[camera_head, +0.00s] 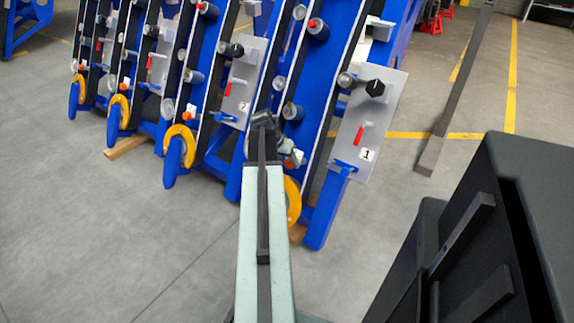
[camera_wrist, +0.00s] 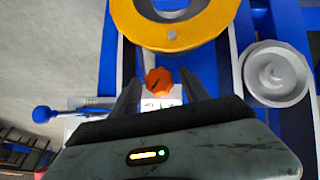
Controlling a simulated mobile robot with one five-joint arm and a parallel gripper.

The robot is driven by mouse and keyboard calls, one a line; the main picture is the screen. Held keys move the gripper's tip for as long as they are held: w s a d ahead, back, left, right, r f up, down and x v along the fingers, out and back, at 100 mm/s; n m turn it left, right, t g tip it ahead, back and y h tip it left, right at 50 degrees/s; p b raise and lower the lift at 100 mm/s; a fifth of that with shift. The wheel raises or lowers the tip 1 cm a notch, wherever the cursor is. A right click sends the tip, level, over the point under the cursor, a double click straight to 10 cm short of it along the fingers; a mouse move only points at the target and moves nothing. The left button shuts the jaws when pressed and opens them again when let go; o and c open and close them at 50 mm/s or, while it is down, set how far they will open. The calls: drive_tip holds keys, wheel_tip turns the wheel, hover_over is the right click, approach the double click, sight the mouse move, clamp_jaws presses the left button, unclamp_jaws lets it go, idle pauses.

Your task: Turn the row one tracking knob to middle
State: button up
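In the wrist view an orange knob (camera_wrist: 158,81) with a dark pointer mark sits above a white label plate (camera_wrist: 160,103); the label's text is too small to read. My gripper (camera_wrist: 160,86) is open, with one dark finger on each side of the knob. I cannot tell whether the fingers touch it. In the head view my gripper (camera_head: 290,152) is at the lower part of the row one unit, left of the panel marked 1 (camera_head: 367,155). A small orange-red spot there may be the same knob, mostly hidden by my arm.
A yellow-orange ring (camera_wrist: 175,40) lies just beyond the knob, with a grey round part (camera_wrist: 276,74) to its right and a blue ball-ended lever (camera_wrist: 42,114) to the left. Further blue row units stand to the left in the head view. The floor in front is clear.

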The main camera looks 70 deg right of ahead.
drive_tip(key=c, duration=1)
drive_tip(key=shift+s+a, duration=0.1)
drive_tip(key=shift+a, duration=0.15)
clamp_jaws()
drive_tip(key=shift+d, duration=0.2)
drive_tip(key=shift+w+f+n+g+b, duration=0.1)
drive_tip(key=shift+w+n+g+b, duration=0.25)
drive_tip(key=shift+n+g, duration=0.15)
drive_tip(key=shift+w+d+f+n+g+b, duration=0.1)
drive_tip(key=shift+w+f+n+g+b, duration=0.05)
drive_tip(key=shift+n+g+b, duration=1.3)
drive_tip(key=shift+n+g, duration=0.05)
drive_tip(key=shift+n, duration=0.3)
drive_tip(key=shift+w, duration=0.1)
